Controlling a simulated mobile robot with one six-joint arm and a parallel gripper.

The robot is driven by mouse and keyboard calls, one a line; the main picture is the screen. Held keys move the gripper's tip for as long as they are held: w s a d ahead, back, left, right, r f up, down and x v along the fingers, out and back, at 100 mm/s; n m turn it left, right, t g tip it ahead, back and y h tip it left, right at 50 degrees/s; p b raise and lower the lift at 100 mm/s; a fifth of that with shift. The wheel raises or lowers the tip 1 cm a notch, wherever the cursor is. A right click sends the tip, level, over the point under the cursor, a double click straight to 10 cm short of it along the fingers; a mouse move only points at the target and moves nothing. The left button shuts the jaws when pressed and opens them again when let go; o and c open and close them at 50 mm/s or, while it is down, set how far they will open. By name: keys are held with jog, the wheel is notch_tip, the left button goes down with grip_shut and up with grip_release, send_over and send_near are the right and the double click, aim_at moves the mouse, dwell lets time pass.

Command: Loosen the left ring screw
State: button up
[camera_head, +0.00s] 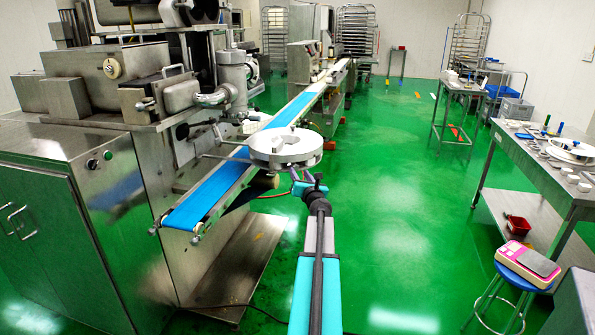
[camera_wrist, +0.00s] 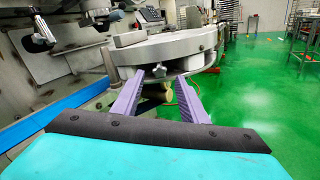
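A round metal ring (camera_head: 285,146) is mounted above the blue conveyor belt (camera_head: 222,183). It also shows in the wrist view (camera_wrist: 150,52), just ahead of my gripper. A small star-shaped screw knob (camera_wrist: 158,70) sits on the near side of the ring, low under its rim. My gripper (camera_wrist: 161,77) is open, with its two purple fingers spread and the knob between their tips or just beyond them. I see no clear contact with the knob. In the head view my gripper (camera_head: 303,180) is at the ring's near edge, and the knob cannot be made out there.
The steel encrusting machine (camera_head: 120,90) stands on the left, with pipes and handles close to the ring. A steel worktable (camera_head: 535,165) with parts is at the right. The green floor between is clear.

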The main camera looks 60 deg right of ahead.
aim_at(296, 168)
jog(key=shift+x, duration=2)
grip_shut()
